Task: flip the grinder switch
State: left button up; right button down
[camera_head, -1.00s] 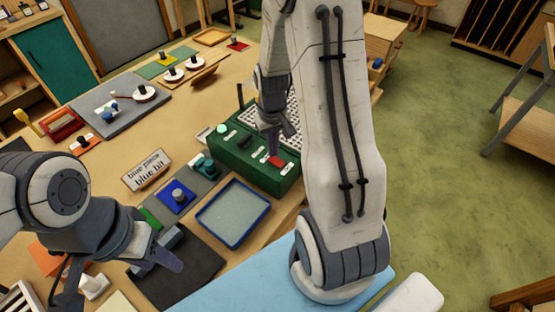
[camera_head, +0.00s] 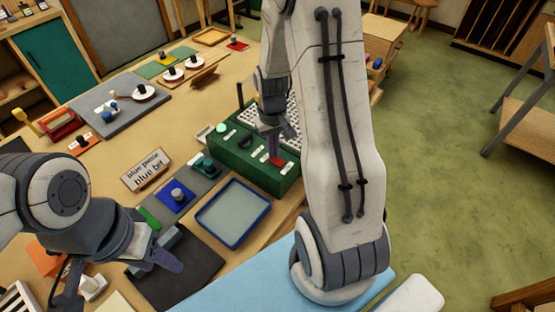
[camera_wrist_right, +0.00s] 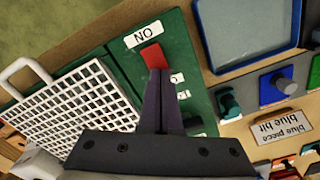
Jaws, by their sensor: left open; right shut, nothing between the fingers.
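The grinder is a green box (camera_head: 240,160) with a white grid top, at the middle of the bench in the head view. Its red switch (camera_head: 277,161) sits on the panel near the right end; it also shows in the right wrist view (camera_wrist_right: 153,55), beside a white label (camera_wrist_right: 144,34) that reads ON upside down. My right gripper (camera_head: 273,153) is shut and empty, pointing down with its tips at the switch; whether they touch is unclear. The tips cover the switch's near end in the wrist view. My left gripper (camera_head: 172,248) is open and empty above a dark mat.
A blue-rimmed tray (camera_head: 233,213) lies in front of the grinder. A blue block with a knob (camera_head: 178,196) and a sign reading "blue piece blue bit" (camera_head: 147,171) are left of it. A grey board (camera_head: 120,105) with small parts lies further left.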

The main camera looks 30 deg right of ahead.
jog(key=shift+f, duration=0.35)
jog(key=shift+r, duration=0.1)
notch_tip(320, 180, up, 7)
jog(key=p, duration=0.6)
dwell(0.6)
jog(key=shift+a, duration=0.15)
jog(key=s+a+r+n+b, duration=0.25)
jog(key=s+a+b, duration=0.2)
jog(key=a, duration=0.65)
jog(key=s+a+r+n+b, duration=0.1)
jog(key=s+a+n+b, duration=0.25)
jog(key=s+a, duration=0.45)
jog(key=s+a+n+y+b, duration=0.1)
jog(key=s+a+n+b, duration=0.1)
jog(key=s+a, duration=0.3)
jog(key=shift+s+a+n, duration=0.15)
jog(key=shift+s+n, duration=0.55)
jog(key=shift+s, duration=0.2)
